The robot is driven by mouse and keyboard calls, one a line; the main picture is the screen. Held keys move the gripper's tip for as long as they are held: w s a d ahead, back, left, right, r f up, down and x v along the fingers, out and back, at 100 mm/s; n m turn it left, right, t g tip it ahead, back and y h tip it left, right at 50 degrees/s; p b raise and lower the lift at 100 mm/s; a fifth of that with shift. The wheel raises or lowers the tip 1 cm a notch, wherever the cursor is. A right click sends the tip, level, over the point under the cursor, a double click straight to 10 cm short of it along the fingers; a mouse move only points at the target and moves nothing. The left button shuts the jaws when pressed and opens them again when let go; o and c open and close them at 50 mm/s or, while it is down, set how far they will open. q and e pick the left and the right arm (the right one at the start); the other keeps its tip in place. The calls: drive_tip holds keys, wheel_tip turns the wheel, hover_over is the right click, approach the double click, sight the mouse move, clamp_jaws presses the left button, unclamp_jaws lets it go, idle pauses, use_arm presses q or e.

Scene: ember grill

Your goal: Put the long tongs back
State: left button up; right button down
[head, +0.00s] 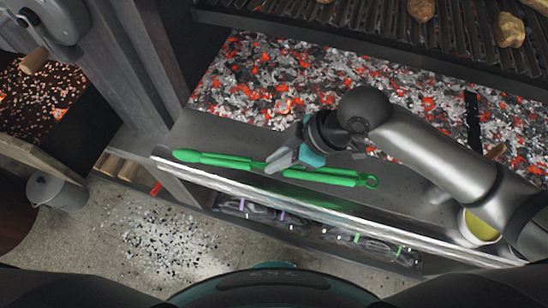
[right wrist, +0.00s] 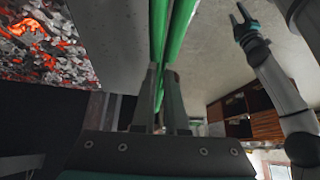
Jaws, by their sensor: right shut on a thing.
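The long green tongs (head: 335,177) lie lengthwise along the grill's front ledge (head: 225,135) in the head view, with a ring at the right end. I cannot tell whether they touch the ledge. My right gripper (head: 281,161) is shut on them near the middle. In the right wrist view, the green tongs (right wrist: 180,35) run up between the fingers (right wrist: 160,95), which hide part of them. My left gripper (right wrist: 238,15) shows in the right wrist view, fingers apart and empty, away from the tongs. It does not show in the head view.
Glowing coals (head: 290,80) lie behind the ledge, under a grate (head: 370,22) with several potatoes. A yellow-filled cup (head: 481,226) stands at the ledge's right, partly behind my arm. Dark items with coloured bands (head: 370,246) sit below the ledge. A grey bucket (head: 57,192) is at left.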

drive_tip(key=shift+s+a+f, duration=0.1)
drive_tip(key=shift+a+f, duration=0.15)
wheel_tip(320, 180, down, 3)
drive_tip(key=b, duration=0.3)
drive_tip(key=shift+b, duration=0.3)
drive_tip(key=shift+f, duration=0.65)
unclamp_jaws()
drive_tip(key=shift+d, duration=0.1)
